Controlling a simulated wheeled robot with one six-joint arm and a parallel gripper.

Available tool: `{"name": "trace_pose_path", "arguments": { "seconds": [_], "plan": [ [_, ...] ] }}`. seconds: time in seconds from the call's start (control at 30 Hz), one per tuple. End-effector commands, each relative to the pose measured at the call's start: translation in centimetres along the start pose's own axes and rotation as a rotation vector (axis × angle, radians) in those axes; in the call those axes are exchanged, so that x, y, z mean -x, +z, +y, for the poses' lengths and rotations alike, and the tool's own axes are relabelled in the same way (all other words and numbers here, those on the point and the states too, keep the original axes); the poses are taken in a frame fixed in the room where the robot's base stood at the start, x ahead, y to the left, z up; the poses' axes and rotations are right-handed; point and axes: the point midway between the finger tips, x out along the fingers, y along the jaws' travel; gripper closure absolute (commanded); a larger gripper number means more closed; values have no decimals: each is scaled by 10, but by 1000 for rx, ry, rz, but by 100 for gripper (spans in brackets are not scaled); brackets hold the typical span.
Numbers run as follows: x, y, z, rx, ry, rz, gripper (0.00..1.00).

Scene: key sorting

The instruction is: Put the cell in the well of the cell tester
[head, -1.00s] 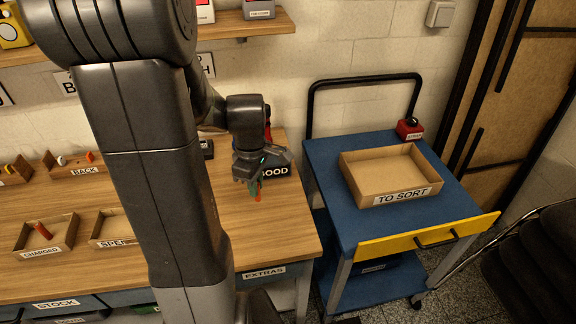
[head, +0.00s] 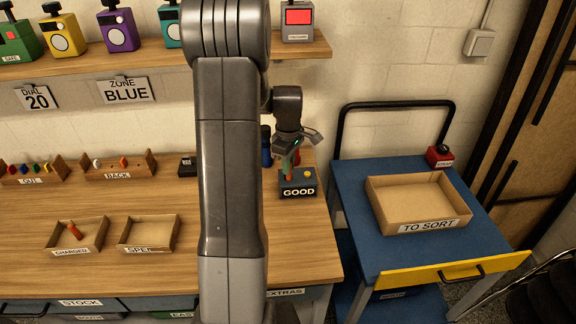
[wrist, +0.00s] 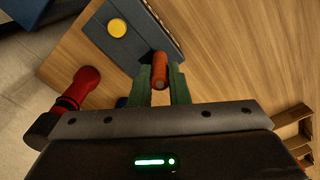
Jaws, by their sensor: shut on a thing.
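The cell tester is a dark blue-grey box (head: 305,190) marked GOOD with a yellow button, at the right end of the wooden bench. It also shows at the top of the wrist view (wrist: 147,25). My gripper (head: 288,163) is shut on the orange cell (wrist: 160,66), which stands roughly upright between its green fingers. In the head view the cell's lower end (head: 288,178) is at the left part of the tester's top. The well is hidden by the cell and fingers, so I cannot tell whether the cell's end is inside it.
A red object (wrist: 78,88) and a blue one (head: 266,150) stand close by the tester. A CHARGED tray (head: 98,240) with an orange cell and a second tray (head: 175,238) lie left. A blue cart (head: 350,200) with a TO SORT tray (head: 375,205) stands right.

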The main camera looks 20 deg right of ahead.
Motion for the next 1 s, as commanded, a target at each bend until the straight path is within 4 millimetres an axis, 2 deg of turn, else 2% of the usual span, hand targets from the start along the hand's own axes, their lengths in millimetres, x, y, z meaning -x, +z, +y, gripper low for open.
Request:
{"name": "trace_pose_path", "arguments": {
  "seconds": [0.27,0.4,0.5,0.87,0.9,1.0],
  "plan": [
    [1,-11,17,0,0,0,100],
    [-24,-10,14,0,-5,-3,100],
    [-34,-10,14,0,-2,-1,100],
    [-40,-10,15,0,0,0,100],
    [-39,-10,15,0,0,0,79],
    [-38,-10,15,0,0,0,63]
  ]
}}
